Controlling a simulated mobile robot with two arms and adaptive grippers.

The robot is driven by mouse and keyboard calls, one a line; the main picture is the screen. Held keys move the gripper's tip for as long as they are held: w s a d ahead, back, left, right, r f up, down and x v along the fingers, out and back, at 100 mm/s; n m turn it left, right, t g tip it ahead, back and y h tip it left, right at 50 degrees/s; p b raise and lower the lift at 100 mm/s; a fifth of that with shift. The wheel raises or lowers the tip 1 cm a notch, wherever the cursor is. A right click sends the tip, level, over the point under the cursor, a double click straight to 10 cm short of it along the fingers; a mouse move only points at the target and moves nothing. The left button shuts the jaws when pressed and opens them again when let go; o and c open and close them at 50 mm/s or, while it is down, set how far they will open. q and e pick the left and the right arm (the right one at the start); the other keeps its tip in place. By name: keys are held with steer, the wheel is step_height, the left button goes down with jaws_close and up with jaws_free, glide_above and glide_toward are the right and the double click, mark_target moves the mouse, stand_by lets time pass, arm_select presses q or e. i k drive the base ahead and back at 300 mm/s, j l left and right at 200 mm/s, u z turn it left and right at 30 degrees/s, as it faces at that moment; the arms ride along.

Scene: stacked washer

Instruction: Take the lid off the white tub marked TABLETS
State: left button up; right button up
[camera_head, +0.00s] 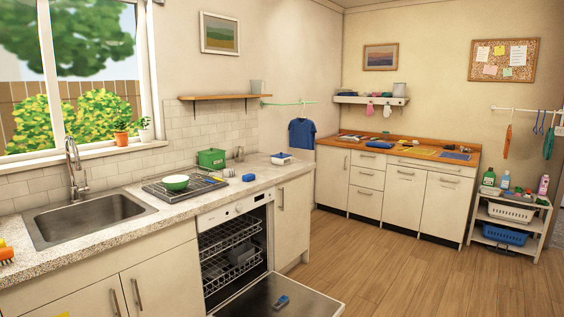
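A small white tub with a blue top (282,158) stands on the speckled counter, near its far right end. It is too small here to read any marking, so I cannot tell whether it says TABLETS. Its blue top appears to be on it. Neither of my grippers shows in the head view.
A green box (211,158), a drying rack with a green bowl (176,182) and a sink (92,214) occupy the counter. The wooden floor (400,275) at right is clear.

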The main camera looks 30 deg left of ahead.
mark_target(276, 161)
steer(key=i+z, duration=0.15)
steer(key=i, duration=3.05)
steer(key=i+l+u, duration=0.15)
steer(key=i, duration=1.05)
steer(key=i+j+u, duration=0.25)
steer(key=i+u, duration=0.15)
steer(key=i+j+u, duration=0.1)
steer(key=i+u, duration=0.75)
steer(key=i+l+u, duration=0.25)
steer(key=i+u, duration=0.15)
steer(key=i, duration=0.15)
steer(key=i+l+u, duration=0.4)
steer(key=i+j, duration=0.05)
